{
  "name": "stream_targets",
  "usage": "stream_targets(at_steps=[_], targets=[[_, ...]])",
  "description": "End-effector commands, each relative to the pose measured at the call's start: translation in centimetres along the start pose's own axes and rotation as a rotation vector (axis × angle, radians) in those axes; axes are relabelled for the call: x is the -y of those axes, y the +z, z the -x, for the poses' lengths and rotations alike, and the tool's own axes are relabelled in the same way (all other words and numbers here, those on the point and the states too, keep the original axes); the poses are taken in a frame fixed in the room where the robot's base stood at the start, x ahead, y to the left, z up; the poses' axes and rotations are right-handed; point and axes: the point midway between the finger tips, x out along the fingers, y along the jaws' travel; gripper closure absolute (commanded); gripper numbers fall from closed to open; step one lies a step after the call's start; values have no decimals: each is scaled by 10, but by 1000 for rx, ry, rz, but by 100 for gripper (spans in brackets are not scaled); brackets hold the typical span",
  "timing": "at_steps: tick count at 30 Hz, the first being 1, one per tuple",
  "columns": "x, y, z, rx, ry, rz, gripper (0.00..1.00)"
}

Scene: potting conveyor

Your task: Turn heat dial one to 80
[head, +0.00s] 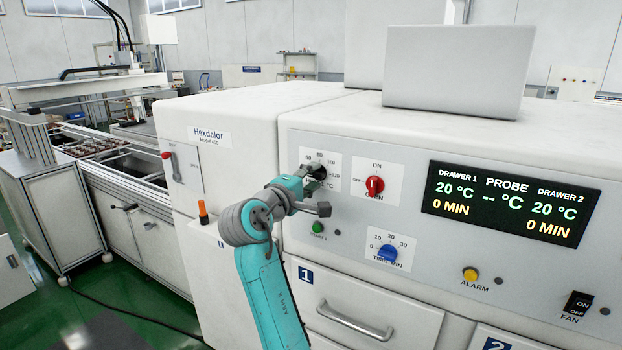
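Heat dial one (321,170) is a dark knob on a white scale plate (331,158) marked 60, 80, 100, 120 and °C, at the upper left of the front panel. My gripper (311,178) is right at this dial, its fingers in front of it and covering most of it. The dial's pointer and the lower left of the scale are hidden. I cannot tell whether the fingers are closed on the dial or only beside it. The display (510,203) reads 20 °C for drawer 1 and 20 °C for drawer 2, with 0 MIN under each.
A red oven switch (374,185) is close on the right. A blue timer dial (388,253) and green start button (318,228) are below. A drawer handle (355,320) sticks out lower down. A lever (171,161) and an orange-tipped part (203,212) are on the left.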

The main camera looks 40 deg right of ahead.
Motion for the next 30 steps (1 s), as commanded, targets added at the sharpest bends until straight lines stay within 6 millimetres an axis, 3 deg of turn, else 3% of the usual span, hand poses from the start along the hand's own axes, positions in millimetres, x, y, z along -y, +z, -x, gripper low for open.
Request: stream_targets(at_steps=[6,11,23,30], targets=[[0,0,0,0,0,0,60],[0,0,0,-1,0,0,100],[0,0,0,-1,0,-28,100],[0,0,0,-1,-1,-153,100]])
